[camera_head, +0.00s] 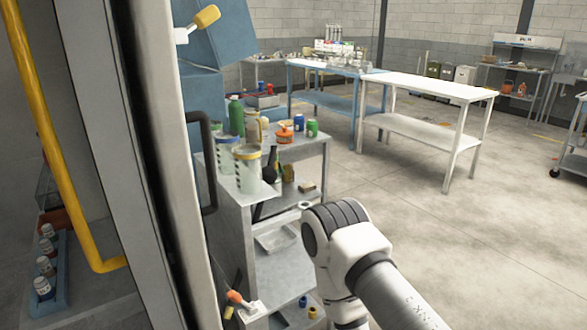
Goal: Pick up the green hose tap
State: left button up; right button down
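I cannot make out a green hose tap for certain in the head view. A green bottle (236,115) and a green jar (312,128) stand on the grey cart (238,212), but neither looks clearly like a tap. A small fitting with an orange-red knob (236,297) sits low at the cart's near side. A yellow-ended lever (206,17) sticks out from a blue machine at the top. One of my arms crosses the bottom right, in front of the cart's right side. Neither gripper shows in this view.
A tall pale post (165,150) and a yellow pipe (55,140) stand close on the left. Cups, cans and jars crowd the cart's top. A white table (428,86) and a blue bench (325,98) stand behind. The floor (480,230) at the right is clear.

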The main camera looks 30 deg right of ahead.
aim_at(276, 164)
jog(key=z, duration=0.7)
jog(key=i+l+z, duration=0.95)
jog(key=i+z, duration=0.2)
jog(key=i, duration=0.3)
jog(key=i+z, duration=0.35)
jog(key=i, duration=0.15)
jog(key=i+u, duration=0.25)
jog(key=i, duration=0.25)
jog(key=i+l+u, duration=0.2)
jog(key=i, duration=0.3)
jog(key=i+l+u, duration=0.25)
jog(key=i, duration=0.25)
jog(key=i+u, duration=0.2)
jog(key=u, duration=0.25)
jog(key=i+u, duration=0.2)
jog(key=u, duration=0.2)
jog(key=i+u, duration=0.2)
jog(key=u, duration=0.25)
jog(key=i+l+u, duration=0.15)
jog(key=u, duration=0.3)
jog(key=i+l+u, duration=0.15)
jog(key=u, duration=0.25)
jog(key=i+l+u, duration=0.1)
jog(key=l+u, duration=0.35)
jog(key=j, duration=0.1)
